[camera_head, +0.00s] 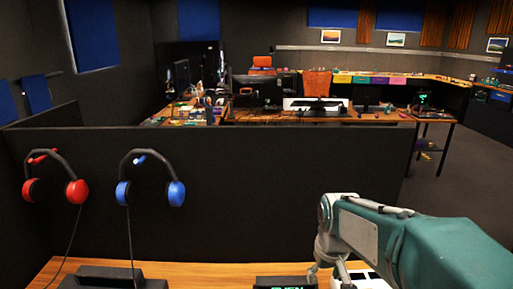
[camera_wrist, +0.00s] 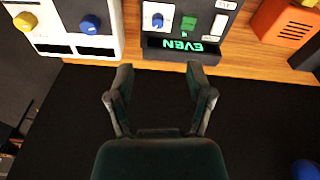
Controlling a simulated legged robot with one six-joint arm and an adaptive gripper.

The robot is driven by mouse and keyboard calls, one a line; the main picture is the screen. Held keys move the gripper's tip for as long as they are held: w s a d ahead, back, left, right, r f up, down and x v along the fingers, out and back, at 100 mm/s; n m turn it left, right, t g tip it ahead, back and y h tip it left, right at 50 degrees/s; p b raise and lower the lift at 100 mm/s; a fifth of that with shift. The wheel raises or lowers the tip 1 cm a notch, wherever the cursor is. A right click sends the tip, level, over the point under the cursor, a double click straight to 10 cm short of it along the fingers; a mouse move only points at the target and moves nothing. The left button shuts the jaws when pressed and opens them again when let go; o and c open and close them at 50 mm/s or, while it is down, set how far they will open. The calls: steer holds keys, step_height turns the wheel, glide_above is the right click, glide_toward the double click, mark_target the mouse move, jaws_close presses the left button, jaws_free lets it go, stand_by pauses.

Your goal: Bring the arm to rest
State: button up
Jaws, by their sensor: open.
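My arm reaches in from the lower right in the head view, over the wooden desk (camera_head: 190,271). My gripper (camera_wrist: 160,78) shows in the wrist view with its two fingers spread apart and nothing between them. The fingertips appear just short of a dark panel (camera_wrist: 183,43) that has a blue knob, a green button and a green "EVEN" display. In the head view the gripper is mostly hidden behind the arm and cut off by the lower edge.
A black partition (camera_head: 250,190) stands behind the desk, with red headphones (camera_head: 76,191) and blue headphones (camera_head: 176,193) hanging on it. An orange box (camera_wrist: 287,24) lies right of the panels in the wrist view. Open floor (camera_head: 450,180) shows at the right.

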steer(key=s+r+m+t, duration=0.1)
steer(key=s+r+t, duration=0.1)
steer(key=s, duration=0.6)
steer(key=s+r+t, duration=0.2)
steer(key=s+r, duration=0.1)
steer(key=s, duration=0.5)
steer(key=shift+s+r+m, duration=0.35)
steer(key=shift+m, duration=0.05)
stand_by(1.7)
